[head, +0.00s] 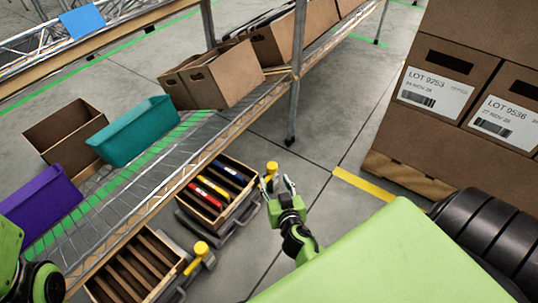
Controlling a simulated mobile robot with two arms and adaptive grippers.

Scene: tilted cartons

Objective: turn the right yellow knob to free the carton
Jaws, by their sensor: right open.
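The right yellow knob (271,167) stands on the grey mount beside the upper wooden carton (181,207), which is tilted and holds several coloured flat items. My right gripper (277,183) is open, with its fingers close to this knob. I cannot tell whether they touch it or lie around it. Another yellow knob (201,248) stands lower left, beside a second tilted wooden carton (150,237) with slats or dividers. My left arm shows only in part at the lower left edge; its gripper is out of view.
A wire shelf (142,185) above the cartons bears a teal bin (135,130), a purple bin (42,205) and brown boxes (215,77). A shelf post (297,75) stands behind my right gripper. Large labelled boxes (440,90) sit on a pallet at right. Grey floor lies between.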

